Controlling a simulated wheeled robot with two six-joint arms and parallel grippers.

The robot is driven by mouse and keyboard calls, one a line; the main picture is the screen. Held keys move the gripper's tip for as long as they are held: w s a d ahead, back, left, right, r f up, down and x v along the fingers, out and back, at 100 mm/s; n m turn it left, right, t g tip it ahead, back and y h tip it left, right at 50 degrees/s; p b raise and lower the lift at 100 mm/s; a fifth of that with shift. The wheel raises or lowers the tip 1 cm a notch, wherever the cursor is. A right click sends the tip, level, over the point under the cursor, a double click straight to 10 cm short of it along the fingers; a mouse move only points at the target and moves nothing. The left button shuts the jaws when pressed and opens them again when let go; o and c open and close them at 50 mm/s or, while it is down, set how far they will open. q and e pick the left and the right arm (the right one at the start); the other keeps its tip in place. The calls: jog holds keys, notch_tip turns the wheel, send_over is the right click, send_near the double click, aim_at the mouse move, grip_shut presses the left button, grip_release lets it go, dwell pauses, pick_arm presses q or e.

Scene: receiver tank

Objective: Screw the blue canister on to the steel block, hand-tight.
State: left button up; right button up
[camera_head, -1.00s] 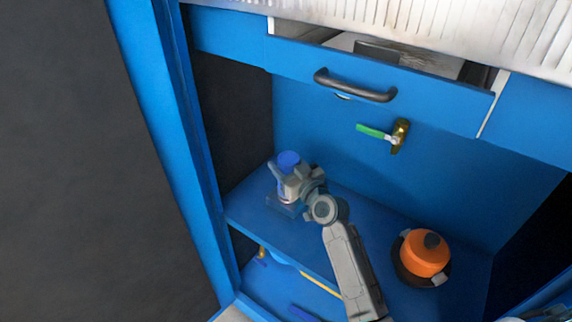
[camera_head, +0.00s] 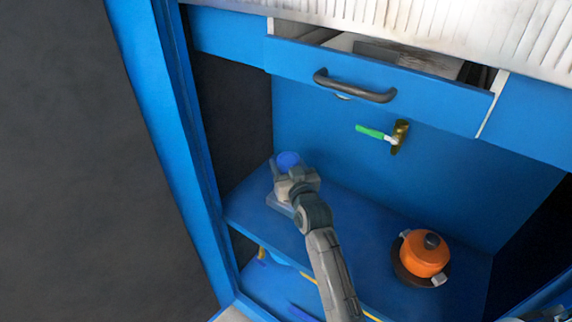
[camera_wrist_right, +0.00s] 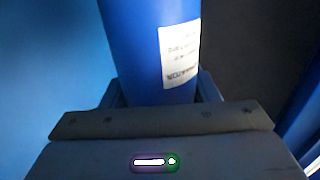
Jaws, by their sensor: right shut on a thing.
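The blue canister (camera_head: 288,160) stands upright on the left of the blue shelf, at the steel block. It also fills the middle of the right wrist view (camera_wrist_right: 135,50), with a white printed label facing that camera. My right gripper (camera_head: 284,184) is shut on the canister's body. The steel block (camera_head: 279,205) shows only in part below the gripper. The joint between canister and block is hidden, so I cannot tell how far they are engaged. My left gripper is not clearly in view.
An orange pot (camera_head: 425,254) stands at the shelf's right. A valve with a green lever (camera_head: 372,132) sticks out of the back panel. Above hangs a partly open drawer with a dark handle (camera_head: 354,87). The shelf (camera_head: 370,215) is clear between my right arm and the pot.

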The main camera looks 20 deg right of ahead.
jog(key=shift+m+h, duration=0.6)
jog(key=shift+h, duration=0.3)
jog(key=o, duration=1.4)
jog(key=shift+c, duration=0.2)
jog(key=shift+s+p, duration=0.35)
jog(key=s+p, duration=0.4)
jog(key=s, duration=0.2)
jog(key=shift+s+a, duration=0.15)
jog(key=shift+s, duration=0.05)
jog(key=shift+f, duration=0.1)
